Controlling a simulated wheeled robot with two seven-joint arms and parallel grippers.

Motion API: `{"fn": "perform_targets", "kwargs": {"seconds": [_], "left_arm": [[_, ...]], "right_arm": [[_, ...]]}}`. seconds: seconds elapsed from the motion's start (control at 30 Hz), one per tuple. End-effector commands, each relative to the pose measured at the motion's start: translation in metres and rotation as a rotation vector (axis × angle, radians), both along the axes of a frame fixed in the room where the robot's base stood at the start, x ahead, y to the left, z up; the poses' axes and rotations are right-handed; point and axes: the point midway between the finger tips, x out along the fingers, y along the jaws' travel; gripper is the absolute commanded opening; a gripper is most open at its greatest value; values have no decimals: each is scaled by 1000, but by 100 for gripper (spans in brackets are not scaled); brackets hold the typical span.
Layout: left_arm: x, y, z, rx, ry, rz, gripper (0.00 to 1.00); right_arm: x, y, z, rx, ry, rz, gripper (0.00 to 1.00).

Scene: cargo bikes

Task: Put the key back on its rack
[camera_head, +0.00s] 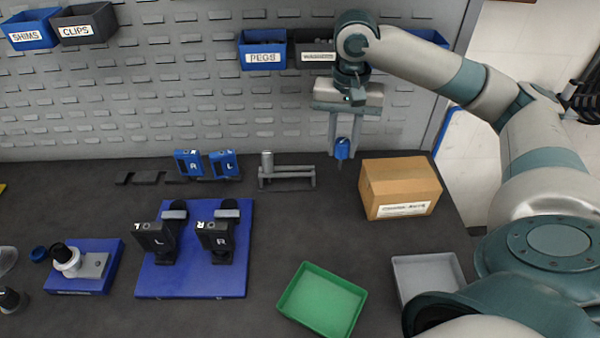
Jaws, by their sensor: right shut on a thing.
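My right gripper (342,150) comes in from the right and hangs pointing down near the back of the bench. It is shut on a small tool with a blue head (342,149), apparently the key, and a thin dark shaft shows below the head. The key is upright and seems to be above the bench. A low grey metal rack (287,176) stands to the left of the gripper, with a pale cylindrical piece at its left end. The key is apart from the rack. My left gripper is not in view.
A cardboard box (400,188) stands right of the key. A green tray (322,298) and a grey tray (428,274) lie in front. A blue board (195,283) with two black parts is at left. Bins, including PEGS (262,50), hang on the back panel.

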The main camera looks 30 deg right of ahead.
Motion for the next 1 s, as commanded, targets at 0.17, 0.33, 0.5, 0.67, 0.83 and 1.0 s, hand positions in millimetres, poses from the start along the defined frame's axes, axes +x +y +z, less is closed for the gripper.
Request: {"fn": "perform_targets", "kwargs": {"seconds": [0.17, 0.33, 0.5, 0.67, 0.83, 1.0], "left_arm": [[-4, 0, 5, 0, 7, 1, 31], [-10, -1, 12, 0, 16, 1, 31], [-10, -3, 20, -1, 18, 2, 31], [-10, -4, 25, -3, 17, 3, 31], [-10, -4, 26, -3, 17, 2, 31], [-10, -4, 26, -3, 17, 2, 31]], "right_arm": [[18, 8, -10, 2, 1, 2, 0], [46, 19, -27, 2, 2, 2, 0], [77, 29, -46, 2, 1, 1, 0], [98, 37, -60, 2, 1, 1, 0], [107, 39, -67, -1, -1, 1, 0], [107, 39, -68, -1, -1, 1, 0]]}}
